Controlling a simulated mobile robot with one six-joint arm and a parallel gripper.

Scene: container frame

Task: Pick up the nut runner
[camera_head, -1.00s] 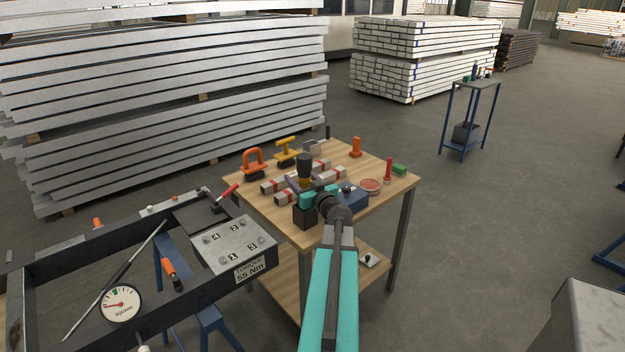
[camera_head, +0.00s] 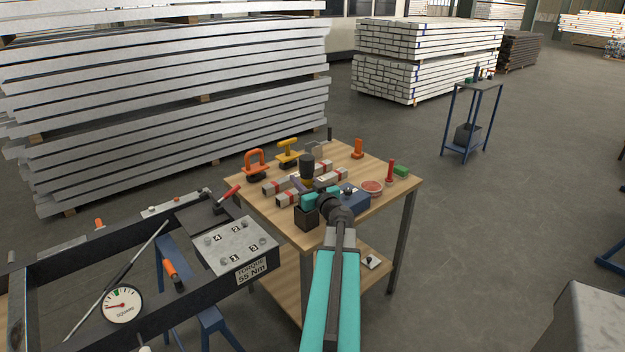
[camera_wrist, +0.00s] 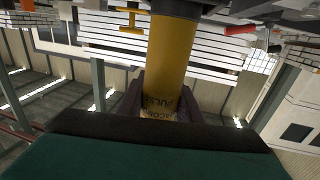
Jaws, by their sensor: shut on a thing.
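The nut runner (camera_head: 307,166) has a black upper part and a yellow body. It stands upright above the front part of the wooden table, near a black block-like holder (camera_head: 306,216). My gripper (camera_head: 305,185) comes in from the front right and is shut on the yellow body. In the wrist view the yellow body (camera_wrist: 171,50) runs down between my dark fingers (camera_wrist: 158,100), with partly readable lettering low on it. The lower end of the nut runner is hidden, so I cannot tell whether it still touches the holder.
A dark frame with a torque plate (camera_head: 236,246) stands close on the left.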

